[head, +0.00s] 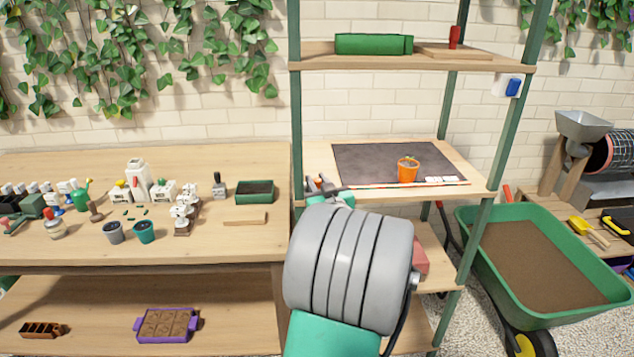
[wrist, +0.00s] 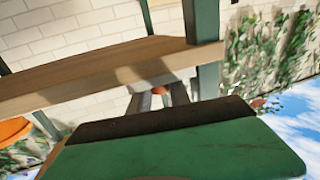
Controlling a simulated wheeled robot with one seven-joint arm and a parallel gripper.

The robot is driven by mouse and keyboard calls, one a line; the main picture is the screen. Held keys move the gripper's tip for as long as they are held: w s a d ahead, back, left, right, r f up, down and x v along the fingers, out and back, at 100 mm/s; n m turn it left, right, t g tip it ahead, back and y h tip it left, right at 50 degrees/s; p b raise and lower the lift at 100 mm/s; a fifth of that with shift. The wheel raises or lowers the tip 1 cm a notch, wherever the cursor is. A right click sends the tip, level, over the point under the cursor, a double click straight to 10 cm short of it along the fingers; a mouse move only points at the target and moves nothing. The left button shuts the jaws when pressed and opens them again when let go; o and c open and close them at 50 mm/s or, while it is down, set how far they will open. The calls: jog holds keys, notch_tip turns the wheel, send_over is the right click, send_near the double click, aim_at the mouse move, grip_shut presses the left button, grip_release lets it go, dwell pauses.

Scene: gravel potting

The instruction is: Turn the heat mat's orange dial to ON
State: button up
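The heat mat (head: 375,150) is a dark sheet on the middle shelf of the rack, with an orange pot (head: 408,172) on it. My gripper (head: 319,184) is at the left front of that shelf, left of the mat, partly hidden by my own wrist. In the wrist view, which looks upside down, my gripper's two grey fingers (wrist: 162,96) stand apart. A small orange spot, probably the dial (wrist: 159,90), shows between them. I cannot tell if they touch it. The dial's setting cannot be read, and my arm hides that spot in the head view.
A thin red and white stick (head: 400,185) and white labels (head: 441,180) lie along the shelf front. Green rack posts (head: 296,100) stand close by. A bench with pots and tools (head: 100,255) is at left, and a soil-filled wheelbarrow (head: 600,270) at right.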

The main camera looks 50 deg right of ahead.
grip_shut()
jog(key=shift+f, duration=0.1)
jog(key=b, duration=0.3)
jog(key=shift+d+f+n+y, duration=0.15)
jog(key=shift+f+n+y, duration=0.15)
jog(key=shift+y, duration=0.1)
jog(key=shift+n+t+y+b, duration=0.3)
jog(key=shift+t+y+b, duration=0.15)
jog(key=shift+b, duration=0.65)
jog(key=shift+r+n+t+y+b, duration=0.1)
jog(key=shift+n+t+y+b, duration=0.5)
jog(key=shift+b, duration=0.55)
jog(key=shift+r+n+y, duration=0.25)
jog(key=shift+n+y, duration=0.05)
jog(key=shift+y, duration=0.35)
jog(key=shift+r, duration=0.1)
